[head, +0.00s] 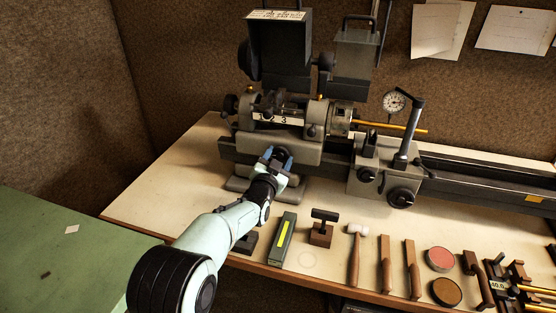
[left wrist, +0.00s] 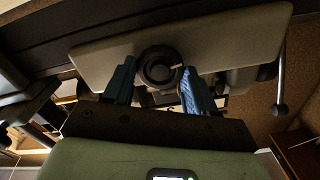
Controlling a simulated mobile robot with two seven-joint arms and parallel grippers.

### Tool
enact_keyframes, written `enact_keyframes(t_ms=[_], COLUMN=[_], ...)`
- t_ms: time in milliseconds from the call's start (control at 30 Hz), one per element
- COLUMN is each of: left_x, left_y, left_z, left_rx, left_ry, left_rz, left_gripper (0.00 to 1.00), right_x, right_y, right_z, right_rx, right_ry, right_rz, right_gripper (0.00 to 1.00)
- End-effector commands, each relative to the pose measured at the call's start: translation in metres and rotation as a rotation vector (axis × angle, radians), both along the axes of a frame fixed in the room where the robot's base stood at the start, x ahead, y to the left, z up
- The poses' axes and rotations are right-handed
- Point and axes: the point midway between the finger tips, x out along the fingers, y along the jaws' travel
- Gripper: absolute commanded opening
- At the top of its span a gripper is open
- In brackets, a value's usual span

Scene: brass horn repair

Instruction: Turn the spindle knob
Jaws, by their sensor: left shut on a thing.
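A small lathe headstock (head: 266,146) stands on the pale bench, with the number 3 on a white label above its front face. My left gripper (head: 277,155) reaches to this front face with its blue fingers. In the left wrist view a dark round spindle knob (left wrist: 160,66) with a short pale mark on its rim lies between the two fingers. The left gripper is shut on the knob. In the head view the fingers hide the knob. My right gripper is in neither view.
A dial gauge (head: 396,101) stands above a carriage (head: 381,180) on the lathe bed to the right. A green box (head: 283,240), a T-handled tool (head: 322,228), a mallet (head: 356,255) and round tins (head: 439,259) line the bench front. A green table (head: 60,250) is at left.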

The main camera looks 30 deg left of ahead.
Motion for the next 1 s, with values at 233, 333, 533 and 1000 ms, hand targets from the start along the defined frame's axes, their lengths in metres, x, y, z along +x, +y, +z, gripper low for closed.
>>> enact_keyframes(t_ms=[233, 333, 533, 1000], left_x=[0.0000, 0.0000, 0.0000, 0.0000], left_y=[0.0000, -0.0001, 0.0000, 0.0001], left_z=[-0.0001, -0.0001, -0.0002, -0.0004], left_rx=[0.121, 0.149, 0.177, 0.179], left_ry=[0.029, 0.037, 0.043, 0.044], left_rz=[0.000, 0.000, 0.000, 0.000], left_gripper=[0.26, 0.26, 0.26, 0.82], right_x=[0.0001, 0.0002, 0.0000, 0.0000], right_y=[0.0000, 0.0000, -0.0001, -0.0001], right_z=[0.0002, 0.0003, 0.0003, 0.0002], right_rx=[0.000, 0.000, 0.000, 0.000], right_ry=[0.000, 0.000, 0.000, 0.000], right_rz=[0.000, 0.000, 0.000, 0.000], right_gripper=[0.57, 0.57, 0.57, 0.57])
